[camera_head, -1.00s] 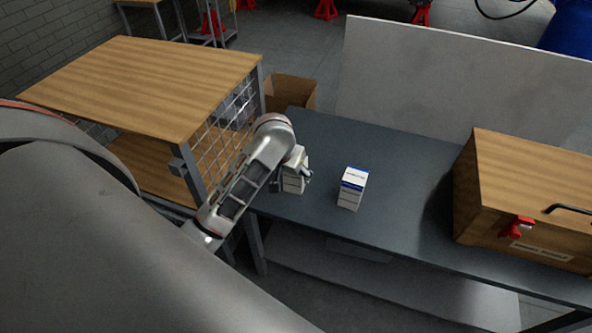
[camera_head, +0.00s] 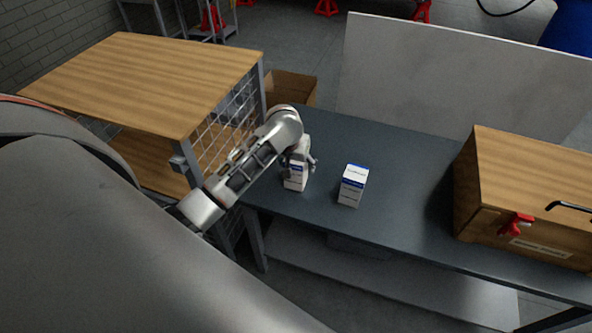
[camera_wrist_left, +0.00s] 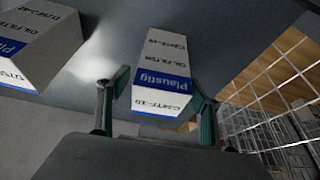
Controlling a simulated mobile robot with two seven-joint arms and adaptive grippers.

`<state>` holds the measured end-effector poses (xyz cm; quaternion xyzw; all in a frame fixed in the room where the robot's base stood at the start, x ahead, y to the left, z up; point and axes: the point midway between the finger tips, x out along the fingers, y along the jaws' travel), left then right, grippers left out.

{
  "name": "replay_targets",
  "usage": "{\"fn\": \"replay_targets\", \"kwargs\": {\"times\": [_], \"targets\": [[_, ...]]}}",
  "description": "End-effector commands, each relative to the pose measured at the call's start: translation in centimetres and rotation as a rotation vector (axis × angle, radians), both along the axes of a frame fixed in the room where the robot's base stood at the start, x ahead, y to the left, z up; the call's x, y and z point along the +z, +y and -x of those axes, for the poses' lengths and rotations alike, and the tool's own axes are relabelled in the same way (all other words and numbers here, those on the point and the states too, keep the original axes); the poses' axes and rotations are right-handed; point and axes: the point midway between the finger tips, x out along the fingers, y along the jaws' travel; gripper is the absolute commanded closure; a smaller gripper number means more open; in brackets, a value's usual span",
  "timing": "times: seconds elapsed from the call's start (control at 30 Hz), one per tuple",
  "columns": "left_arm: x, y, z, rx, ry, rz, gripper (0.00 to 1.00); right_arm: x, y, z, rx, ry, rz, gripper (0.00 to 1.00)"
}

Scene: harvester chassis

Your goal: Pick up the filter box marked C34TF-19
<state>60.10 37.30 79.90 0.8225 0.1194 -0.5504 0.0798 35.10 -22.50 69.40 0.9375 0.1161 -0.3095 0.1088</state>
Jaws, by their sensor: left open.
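The filter box marked C34TF-19 (camera_wrist_left: 163,75) is white with a blue Plaustig band and shows upside down between the fingers in the left wrist view. My right gripper is not in view.
A second white and blue filter box (camera_head: 353,186) stands to the right on the dark table (camera_head: 400,165); it also shows in the wrist view (camera_wrist_left: 38,45). A wooden crate (camera_head: 530,190) is at the right. A wooden-topped mesh shelf (camera_head: 150,80) stands left of the table.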

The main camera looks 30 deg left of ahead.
Motion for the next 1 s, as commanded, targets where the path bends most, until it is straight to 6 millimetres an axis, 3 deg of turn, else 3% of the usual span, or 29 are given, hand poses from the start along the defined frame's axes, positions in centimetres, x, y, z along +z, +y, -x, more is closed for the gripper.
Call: {"fn": "replay_targets", "kwargs": {"times": [0.27, 0.47, 0.83, 1.0], "targets": [[-0.2, 0.0, -0.1, 0.000, -0.001, 0.000, 0.38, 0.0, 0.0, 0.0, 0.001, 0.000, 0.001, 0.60], [-0.2, 0.0, -0.1, 0.000, -0.001, 0.000, 0.90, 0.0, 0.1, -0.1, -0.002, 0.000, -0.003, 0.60], [0.2, 0.0, -0.2, 0.001, -0.003, 0.000, 0.91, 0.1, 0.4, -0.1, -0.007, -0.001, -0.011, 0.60], [1.6, 0.0, -0.3, 0.002, -0.006, 0.001, 0.91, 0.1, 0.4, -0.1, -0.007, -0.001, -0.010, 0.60]]}}
